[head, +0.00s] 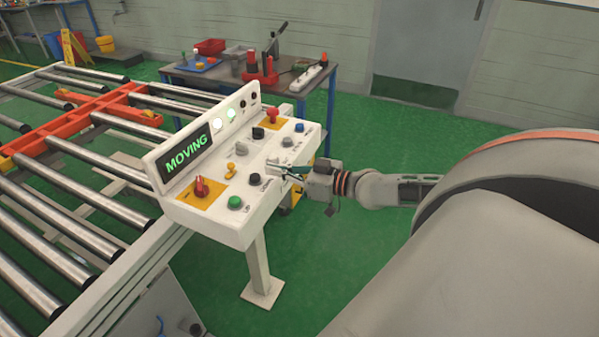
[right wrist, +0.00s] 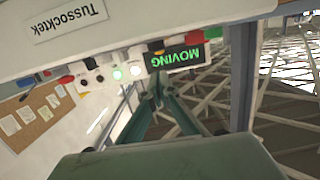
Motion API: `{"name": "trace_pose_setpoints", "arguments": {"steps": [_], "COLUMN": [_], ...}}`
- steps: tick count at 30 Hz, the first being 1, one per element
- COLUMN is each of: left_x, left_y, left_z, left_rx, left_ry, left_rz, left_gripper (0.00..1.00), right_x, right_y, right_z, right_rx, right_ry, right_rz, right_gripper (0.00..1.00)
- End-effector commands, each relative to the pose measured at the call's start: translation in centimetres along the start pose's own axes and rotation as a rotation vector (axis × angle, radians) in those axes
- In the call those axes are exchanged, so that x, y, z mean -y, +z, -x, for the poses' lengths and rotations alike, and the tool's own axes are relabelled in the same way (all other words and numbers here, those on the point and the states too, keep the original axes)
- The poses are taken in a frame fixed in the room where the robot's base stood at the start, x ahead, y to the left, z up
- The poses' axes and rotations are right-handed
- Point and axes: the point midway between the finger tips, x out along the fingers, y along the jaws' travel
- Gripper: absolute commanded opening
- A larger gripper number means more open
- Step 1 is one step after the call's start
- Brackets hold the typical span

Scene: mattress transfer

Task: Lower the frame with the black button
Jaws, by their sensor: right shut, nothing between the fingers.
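A white control panel (head: 225,217) on a post carries a screen (head: 187,155) reading MOVING in green; the screen also shows upside down in the right wrist view (right wrist: 176,58). A round black button (head: 254,178) sits near the panel's front edge, beside a green button (head: 235,202). My right gripper (head: 276,168) is shut and empty, just right of the black button over the panel; I cannot tell whether it touches anything. Its fingers also show in the right wrist view (right wrist: 157,92). An orange frame (head: 70,128) lies among the conveyor rollers. My left gripper is out of view.
A red knob (head: 201,187), a red mushroom button (head: 272,115) and other controls crowd the panel. The roller conveyor (head: 115,215) runs along the left. A table (head: 235,82) with tools stands behind. Green floor is open at right.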

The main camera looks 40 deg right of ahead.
Motion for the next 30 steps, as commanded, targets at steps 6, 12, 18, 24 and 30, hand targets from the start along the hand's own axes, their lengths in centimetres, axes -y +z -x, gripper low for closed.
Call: {"name": "trace_pose_setpoints", "arguments": {"steps": [6, 12, 18, 24, 30], "left_x": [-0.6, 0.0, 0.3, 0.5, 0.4], "left_y": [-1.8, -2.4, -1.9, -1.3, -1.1], "left_z": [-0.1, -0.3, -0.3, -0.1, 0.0], "left_rx": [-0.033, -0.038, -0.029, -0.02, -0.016], "left_ry": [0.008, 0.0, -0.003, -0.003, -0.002], "left_rz": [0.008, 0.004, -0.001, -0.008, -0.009], "left_gripper": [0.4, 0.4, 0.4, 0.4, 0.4], "right_x": [0.1, 0.0, 0.0, 0.0, 0.0], "right_y": [0.1, 0.1, 0.1, 0.1, -0.1], "right_z": [2.3, 4.0, 5.3, 6.4, 6.8], "right_rx": [0.004, 0.005, 0.003, 0.003, 0.0], "right_ry": [-0.003, -0.001, 0.001, 0.001, -0.001], "right_rz": [-0.001, 0.001, -0.001, 0.0, 0.0], "right_gripper": [0.0, 0.0, 0.0, 0.0, 0.0]}}
